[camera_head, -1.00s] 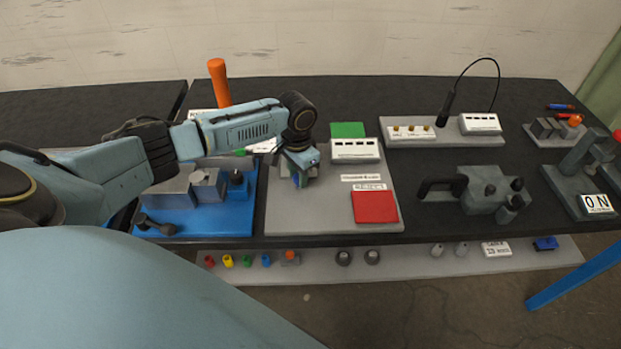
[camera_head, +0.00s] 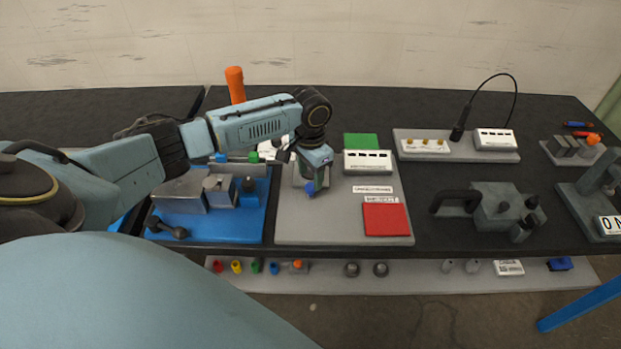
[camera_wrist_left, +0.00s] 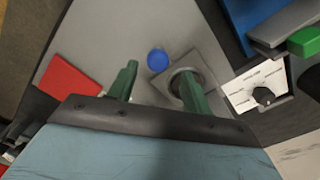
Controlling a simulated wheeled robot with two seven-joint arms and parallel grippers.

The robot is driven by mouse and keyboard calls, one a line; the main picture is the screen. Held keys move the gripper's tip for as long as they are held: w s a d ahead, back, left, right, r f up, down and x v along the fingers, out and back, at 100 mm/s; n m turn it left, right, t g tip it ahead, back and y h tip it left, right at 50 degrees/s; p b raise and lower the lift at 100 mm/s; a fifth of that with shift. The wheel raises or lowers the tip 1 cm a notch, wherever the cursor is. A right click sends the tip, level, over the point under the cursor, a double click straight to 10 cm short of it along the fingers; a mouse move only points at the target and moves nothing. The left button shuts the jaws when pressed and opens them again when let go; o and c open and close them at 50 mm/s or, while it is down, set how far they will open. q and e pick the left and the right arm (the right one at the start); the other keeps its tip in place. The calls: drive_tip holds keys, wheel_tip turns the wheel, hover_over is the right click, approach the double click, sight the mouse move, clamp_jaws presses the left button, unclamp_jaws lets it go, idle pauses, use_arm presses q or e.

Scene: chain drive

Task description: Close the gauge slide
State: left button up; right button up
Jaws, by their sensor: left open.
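My left gripper (camera_head: 314,186) is over the grey board (camera_head: 292,228) and points down. In the left wrist view its two green fingers (camera_wrist_left: 160,76) are apart. A round blue knob (camera_wrist_left: 158,60) shows between and just beyond the fingertips; I cannot tell whether they touch it. It also shows in the head view as a small blue spot (camera_head: 309,188). A grey block with a round opening (camera_wrist_left: 186,66) sits beside the knob, partly behind one finger. I cannot tell for certain which part is the gauge slide. My right gripper is not in view.
A red square (camera_head: 385,219), a green square (camera_head: 361,141) and a white box (camera_head: 368,162) are on the board. A blue fixture (camera_head: 210,225) stands to the left, a dark handled block (camera_head: 500,207) to the right. A dial panel (camera_wrist_left: 258,88) is near the gripper.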

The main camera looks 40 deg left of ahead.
use_arm(q)
wheel_tip(320, 180, up, 10)
idle(0.3)
idle(0.4)
